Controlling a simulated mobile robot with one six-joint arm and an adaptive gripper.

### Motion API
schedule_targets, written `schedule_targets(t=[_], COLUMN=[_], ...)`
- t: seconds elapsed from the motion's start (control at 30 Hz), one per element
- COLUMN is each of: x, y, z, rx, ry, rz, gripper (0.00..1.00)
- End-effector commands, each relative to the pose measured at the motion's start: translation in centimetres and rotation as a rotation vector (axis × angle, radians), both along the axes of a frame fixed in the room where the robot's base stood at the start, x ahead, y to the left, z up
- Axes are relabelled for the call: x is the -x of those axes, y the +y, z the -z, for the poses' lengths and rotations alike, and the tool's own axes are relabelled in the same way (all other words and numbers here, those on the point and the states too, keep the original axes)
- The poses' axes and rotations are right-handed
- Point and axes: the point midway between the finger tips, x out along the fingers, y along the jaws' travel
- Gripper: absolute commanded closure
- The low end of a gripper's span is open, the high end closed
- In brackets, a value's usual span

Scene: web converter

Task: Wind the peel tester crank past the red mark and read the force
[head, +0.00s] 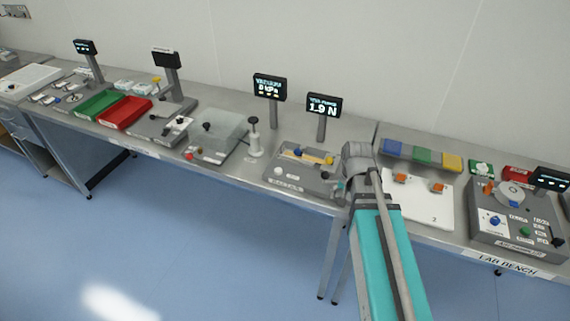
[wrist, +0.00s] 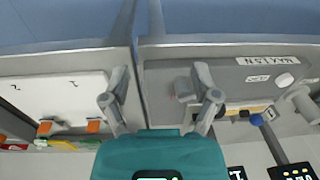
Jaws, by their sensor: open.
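The peel tester (head: 315,178) is a grey base with a yellow strip, a blue knob (head: 297,152) and a white round button (head: 278,171). Its display (head: 323,105) on a post reads 1.9 N. My gripper (head: 345,188) is at the tester's right end, partly hidden by my own arm. In the wrist view my gripper (wrist: 160,92) is open, its fingers wide apart, with nothing clearly held between them. The tester (wrist: 235,82) lies right, labelled MAX 15N. A small grey-red part (wrist: 184,90) sits beside the right finger; I cannot tell whether it is the crank. The red mark is not clearly visible.
A white board with orange clips (head: 420,210) lies right of the tester, and a grey dial unit (head: 515,225) stands farther right. A bench seam runs beneath my gripper. The blue floor in front is clear.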

Motion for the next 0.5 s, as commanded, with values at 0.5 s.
schedule_targets(t=[0.5], x=[4.5], y=[-1.1], z=[4.7], rx=[0.037], ry=[0.032], rz=[-0.216], gripper=[0.22])
